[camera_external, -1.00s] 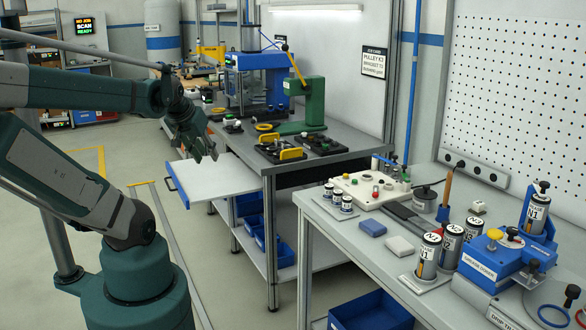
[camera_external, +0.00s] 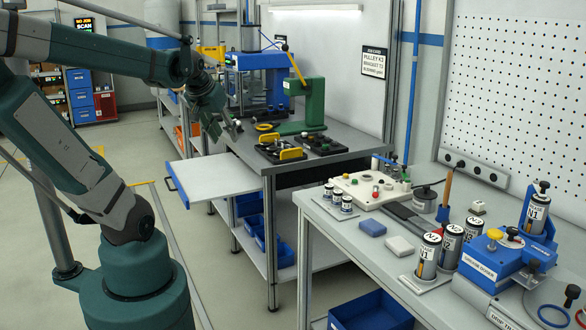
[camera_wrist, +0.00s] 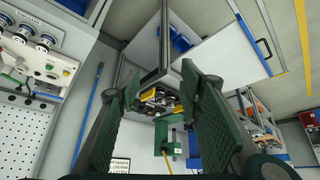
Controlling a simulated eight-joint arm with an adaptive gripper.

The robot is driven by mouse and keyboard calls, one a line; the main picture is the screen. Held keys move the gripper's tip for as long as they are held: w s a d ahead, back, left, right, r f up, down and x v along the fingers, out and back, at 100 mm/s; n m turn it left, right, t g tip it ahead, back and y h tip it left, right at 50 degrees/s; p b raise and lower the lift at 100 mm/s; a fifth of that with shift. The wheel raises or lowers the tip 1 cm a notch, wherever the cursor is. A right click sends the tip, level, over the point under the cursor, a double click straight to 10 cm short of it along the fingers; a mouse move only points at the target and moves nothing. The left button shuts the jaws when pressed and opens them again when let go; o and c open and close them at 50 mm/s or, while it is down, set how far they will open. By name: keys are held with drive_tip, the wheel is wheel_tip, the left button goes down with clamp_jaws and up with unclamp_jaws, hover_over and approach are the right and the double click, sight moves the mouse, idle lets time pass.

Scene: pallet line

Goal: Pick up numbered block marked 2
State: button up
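I cannot make out a block clearly marked 2. Labelled cylinders stand on the right bench, and one (camera_external: 450,248) seems to read N2. A blue block (camera_external: 372,228) and a pale block (camera_external: 400,246) lie flat on that bench, with no number visible. My gripper (camera_external: 228,132) is in the air near the left end of the middle bench, well away from these. In the wrist view my gripper (camera_wrist: 162,80) has its two green fingers spread apart, with nothing between them but the distant bench.
The middle bench holds a green press (camera_external: 314,105), a blue machine (camera_external: 262,80) and dark fixtures (camera_external: 322,144). A bare pull-out shelf (camera_external: 215,178) juts left. The right bench (camera_external: 375,255) has a clear front strip. A blue fixture (camera_external: 500,258) stands at its right.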

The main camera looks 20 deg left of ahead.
drive_tip(key=w+d+r+m+g+p, duration=0.15)
drive_tip(key=w+d+r, duration=0.25)
drive_tip(key=w+d, duration=0.45)
drive_tip(key=w+d+r+m+g+p, duration=0.1)
drive_tip(key=w+d+r+p, duration=0.1)
drive_tip(key=w+d+r, duration=0.45)
drive_tip(key=w+d+f+m+g+h+p, duration=0.15)
drive_tip(key=w+d, duration=0.35)
drive_tip(key=d, duration=0.8)
drive_tip(key=w+d+f+y+p, duration=0.1)
drive_tip(key=w+d+p, duration=0.25)
drive_tip(key=d, duration=0.95)
drive_tip(key=m+g+y+p, duration=0.1)
drive_tip(key=m+g+p, duration=0.1)
drive_tip(key=m+p, duration=0.3)
hover_over(478, 202)
drive_tip(key=shift+n, duration=0.5)
drive_tip(key=f, duration=1.9)
drive_tip(key=shift+w+a+f+p, duration=0.2)
drive_tip(key=shift+f+p, duration=0.1)
drive_tip(key=shift+p, duration=0.05)
drive_tip(key=shift+s+d+f, duration=0.2)
drive_tip(key=shift+d, duration=0.05)
